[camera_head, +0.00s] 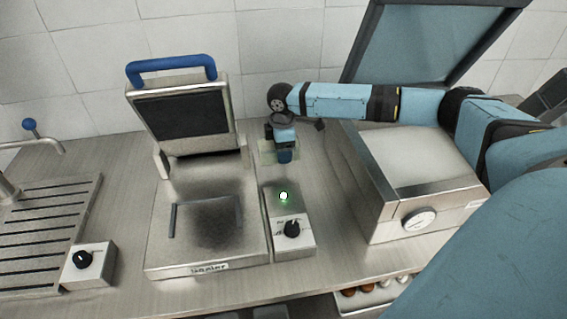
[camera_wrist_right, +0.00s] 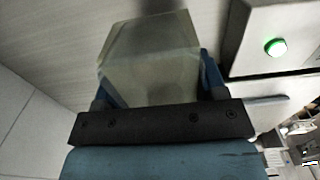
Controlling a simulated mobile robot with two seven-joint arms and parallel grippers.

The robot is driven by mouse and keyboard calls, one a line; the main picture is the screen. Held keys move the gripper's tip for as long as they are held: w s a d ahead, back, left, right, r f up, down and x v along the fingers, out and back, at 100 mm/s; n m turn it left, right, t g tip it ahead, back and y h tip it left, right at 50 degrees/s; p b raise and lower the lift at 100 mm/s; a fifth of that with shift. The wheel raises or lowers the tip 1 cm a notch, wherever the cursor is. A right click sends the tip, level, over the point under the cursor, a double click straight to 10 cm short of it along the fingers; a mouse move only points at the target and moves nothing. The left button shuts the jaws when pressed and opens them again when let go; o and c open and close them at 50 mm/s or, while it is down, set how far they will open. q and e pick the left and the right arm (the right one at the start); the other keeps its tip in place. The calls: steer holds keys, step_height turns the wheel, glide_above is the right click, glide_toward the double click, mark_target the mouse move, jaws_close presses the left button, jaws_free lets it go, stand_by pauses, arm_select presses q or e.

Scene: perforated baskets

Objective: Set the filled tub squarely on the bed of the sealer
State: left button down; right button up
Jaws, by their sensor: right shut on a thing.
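The tub (camera_head: 266,152) is small, pale and see-through. It also shows large in the right wrist view (camera_wrist_right: 150,55), and its contents cannot be made out. My right gripper (camera_head: 285,156) is shut on the tub and holds it behind the control box, to the right of the sealer. The sealer (camera_head: 160,262) is a steel machine with its lid (camera_head: 183,112) raised and a blue handle on top. Its bed (camera_head: 222,215) is bare, with a dark frame-like recess. My left gripper is not in view.
A control box (camera_head: 293,236) with a lit green lamp (camera_head: 283,196) and a black knob stands against the sealer's right side. A bigger steel machine (camera_head: 400,210) with a raised lid stands further right. A slatted drainer (camera_head: 50,230) is at left. Eggs (camera_head: 366,290) lie below the counter edge.

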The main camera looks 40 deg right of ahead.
mark_target(282, 172)
step_height(282, 172, down, 6)
steer(key=shift+f, duration=0.25)
steer(key=o, duration=1.1)
steer(key=shift+o, duration=0.2)
